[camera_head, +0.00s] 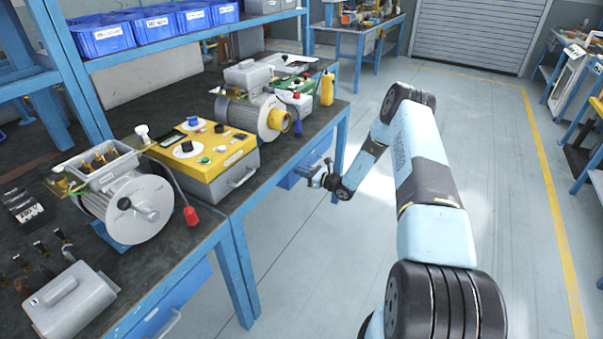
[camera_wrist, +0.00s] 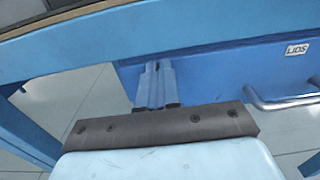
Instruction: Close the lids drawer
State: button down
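The lids drawer (camera_wrist: 228,72) is a blue front below the bench edge in the wrist view, with a white LIDS label (camera_wrist: 297,50) and a metal bar handle (camera_wrist: 284,103) at the right. In the head view, the drawer (camera_head: 291,177) shows small under the far end of the bench, partly hidden by my gripper. I cannot tell how far it stands out. My gripper (camera_head: 318,174) is low beside the bench, close to the drawer. In the wrist view its fingers (camera_wrist: 157,70) look together and empty, pointing at the drawer front left of the handle. Contact is unclear.
The bench (camera_head: 222,210) has blue legs and carries a yellow control box (camera_head: 205,158), motors and tools. Another drawer (camera_head: 165,305) with a handle sits under the near bench section. Open grey floor (camera_head: 490,130) lies to the right.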

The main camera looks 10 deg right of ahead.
jog(key=v, duration=1.4)
jog(key=s+a+r+n+g+h, duration=0.1)
jog(key=s+a+r+n+g, duration=0.3)
jog(key=r, duration=0.7)
jog(key=s+a+r+n+g+h, duration=0.1)
jog(key=s+a+r+n+g, duration=0.25)
jog(key=s+r+n, duration=0.55)
jog(key=s+a+r+n+g+h, duration=0.1)
jog(key=s+a+r+n+g, duration=0.2)
jog(key=r, duration=0.9)
jog(key=s+d+r+n+t+h, duration=0.1)
jog(key=s+d+r+n+h, duration=0.1)
jog(key=s+r, duration=0.4)
jog(key=s+d+r+n+t+h, duration=0.2)
jog(key=s+r+n+h, duration=0.2)
jog(key=s, duration=0.9)
jog(key=s+d+r+n+t+h, duration=0.1)
jog(key=s+d+r+n+h, duration=0.1)
jog(key=s+r+n+h, duration=0.2)
jog(key=shift+s+r+h, duration=0.3)
jog(key=shift+s+r, duration=1.5)
jog(key=shift+s, duration=1.3)
